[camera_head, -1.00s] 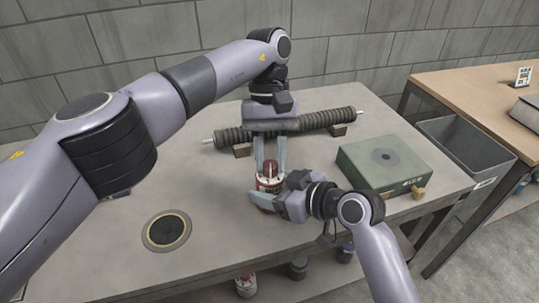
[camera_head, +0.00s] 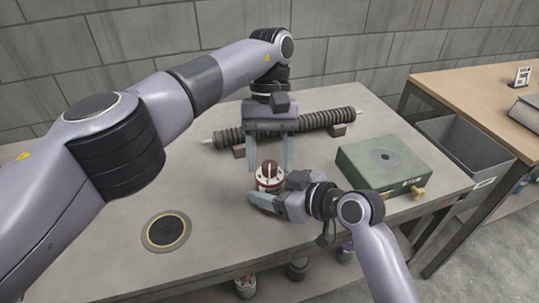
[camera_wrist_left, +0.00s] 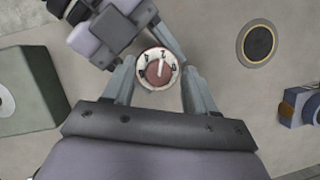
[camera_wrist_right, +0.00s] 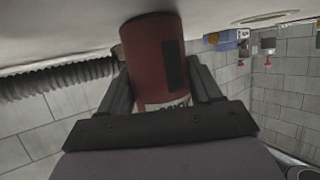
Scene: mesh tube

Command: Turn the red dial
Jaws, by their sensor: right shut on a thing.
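The red dial (camera_head: 267,168), with a white numbered ring, sits on top of a red cylinder (camera_wrist_right: 150,50) standing upright on the grey table. In the left wrist view the dial (camera_wrist_left: 157,72) shows from above with its white pointer line. My left gripper (camera_head: 270,165) comes down from above. Its fingers are open, one on each side of the dial, with a gap visible on both sides. My right gripper (camera_wrist_right: 160,72) is shut on the cylinder from the side, low near the table. In the head view its far finger is hidden.
A ribbed dark tube (camera_head: 300,127) lies on supports behind. A green box (camera_head: 385,165) with a brass knob stands to the right. A black disc with a gold ring (camera_head: 167,231) is set in the table at front left. A grey bin (camera_head: 465,150) stands beyond the right edge.

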